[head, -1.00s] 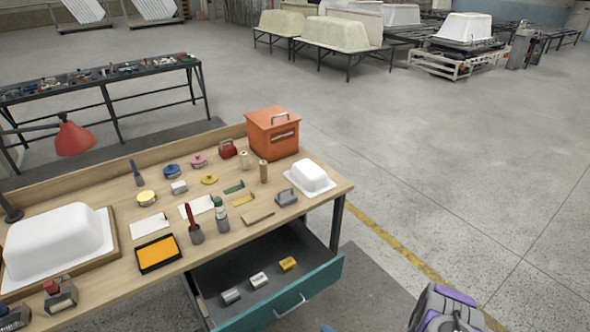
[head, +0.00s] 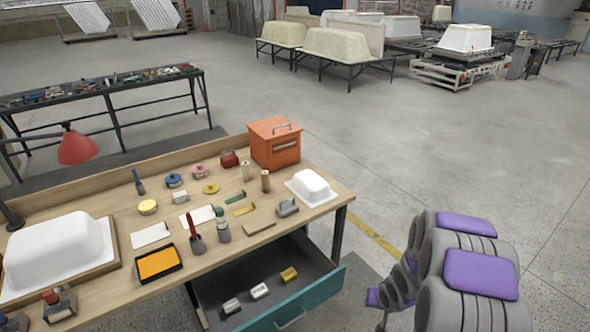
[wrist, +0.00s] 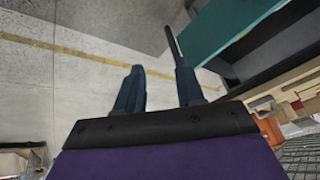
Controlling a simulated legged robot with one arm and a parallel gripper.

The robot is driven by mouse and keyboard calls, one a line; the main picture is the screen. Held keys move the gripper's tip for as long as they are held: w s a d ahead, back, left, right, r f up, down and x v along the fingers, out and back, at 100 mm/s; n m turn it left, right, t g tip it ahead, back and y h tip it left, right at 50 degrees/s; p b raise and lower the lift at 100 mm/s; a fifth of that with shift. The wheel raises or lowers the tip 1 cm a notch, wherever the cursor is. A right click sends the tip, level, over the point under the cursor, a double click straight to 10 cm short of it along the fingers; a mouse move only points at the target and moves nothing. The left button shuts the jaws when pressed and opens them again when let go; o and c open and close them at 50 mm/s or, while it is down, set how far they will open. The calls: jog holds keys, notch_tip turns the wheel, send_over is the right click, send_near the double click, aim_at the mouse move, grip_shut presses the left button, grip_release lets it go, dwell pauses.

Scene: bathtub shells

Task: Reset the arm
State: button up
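My arm, grey with purple pads, is folded at the lower right of the head view, beyond the right end of the workbench (head: 262,225). My gripper shows in the wrist view (wrist: 158,78) with its two dark blue fingers apart, and only floor shows between them. The fingertips are not clear in the head view. The teal drawer (head: 318,293) under the bench is pulled open and holds a grey block (head: 231,307), a white block (head: 259,291) and a yellow block (head: 289,275). The drawer's teal front also shows in the wrist view (wrist: 225,28).
On the bench stand an orange box (head: 275,143), a small white tub shell (head: 312,187), a large white shell (head: 55,252), a red lamp (head: 77,148) and several hand tools. Concrete floor (head: 420,150) is open to the right.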

jog(key=s+a+r+g+h, duration=0.1)
jog(key=s+r+g, duration=0.1)
jog(key=s+r, duration=0.6)
jog(key=s+a+r+g+h, duration=0.1)
jog(key=s+r, duration=0.4)
jog(key=r, duration=0.6)
jog(key=s+a+r+g, duration=0.1)
jog(key=s+a+r, duration=0.2)
jog(key=s, duration=0.4)
jog(key=s+a+r+n+g+y, duration=0.1)
jog(key=s+a+r, duration=0.2)
jog(key=s, duration=0.5)
jog(key=s+a+r+n+g, duration=0.1)
jog(key=s+a+r, duration=0.2)
jog(key=s, duration=0.5)
jog(key=shift+r+g+y, duration=0.3)
jog(key=shift+r, duration=0.3)
jog(key=shift+w, duration=0.1)
jog(key=shift+a, duration=0.1)
